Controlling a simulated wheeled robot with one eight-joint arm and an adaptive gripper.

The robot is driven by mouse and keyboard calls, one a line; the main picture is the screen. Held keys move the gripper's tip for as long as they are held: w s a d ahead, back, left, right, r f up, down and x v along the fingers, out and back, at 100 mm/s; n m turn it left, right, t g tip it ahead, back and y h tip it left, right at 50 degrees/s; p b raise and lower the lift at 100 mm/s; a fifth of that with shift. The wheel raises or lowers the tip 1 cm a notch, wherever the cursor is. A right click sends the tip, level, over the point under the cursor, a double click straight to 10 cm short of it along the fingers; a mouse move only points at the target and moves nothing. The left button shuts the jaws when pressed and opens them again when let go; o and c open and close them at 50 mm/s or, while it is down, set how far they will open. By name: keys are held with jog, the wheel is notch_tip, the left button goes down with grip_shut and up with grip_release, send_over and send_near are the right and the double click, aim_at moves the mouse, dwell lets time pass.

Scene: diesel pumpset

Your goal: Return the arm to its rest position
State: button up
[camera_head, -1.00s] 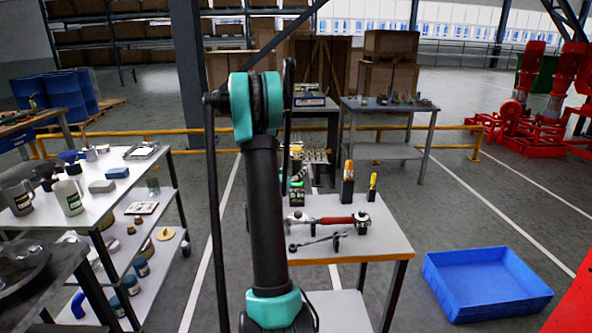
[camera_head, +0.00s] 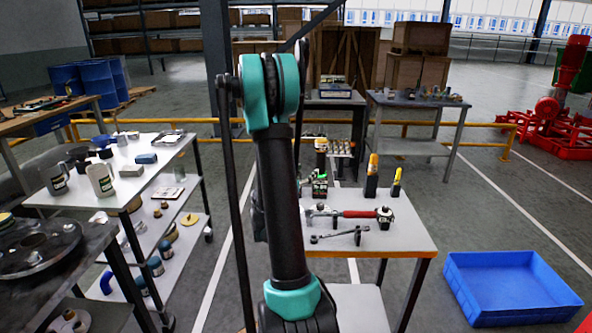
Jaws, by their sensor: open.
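My arm stands upright in the middle of the camera_head view, with a teal joint at the top, a dark link below it and another teal joint near the bottom edge. The link leans slightly, its lower end to the right. My gripper cannot be made out; any part of it behind the arm is hidden. The arm covers the left part of a small work table (camera_head: 400,236), which carries a red-handled tool (camera_head: 350,213), a grey wrench (camera_head: 338,236) and two yellow-topped tools (camera_head: 372,176) (camera_head: 396,182).
A white shelf cart (camera_head: 150,185) with mugs and small parts stands left, beside a dark bench with a round metal part (camera_head: 40,248). A blue bin (camera_head: 512,288) lies on the floor at right. A grey table (camera_head: 415,101) and yellow rail (camera_head: 507,137) stand behind.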

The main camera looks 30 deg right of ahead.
jog(key=s+a+f+m+g+y, duration=0.1)
jog(key=s+a+f+m+y, duration=0.3)
jog(key=s+a+m, duration=0.3)
jog(key=s+a+f+m+g+y, duration=0.1)
jog(key=s+a+f+m+y, duration=0.3)
jog(key=a, duration=1)
jog(key=s+a+f+m+g+y, duration=0.2)
jog(key=s+a+f+m+y, duration=0.2)
jog(key=s+a+m+y, duration=0.3)
jog(key=s+a+m, duration=0.4)
jog(key=m, duration=0.1)
jog(key=shift+s+a+m+y, duration=0.25)
jog(key=shift+s+m+y, duration=0.05)
jog(key=shift+s+y, duration=0.1)
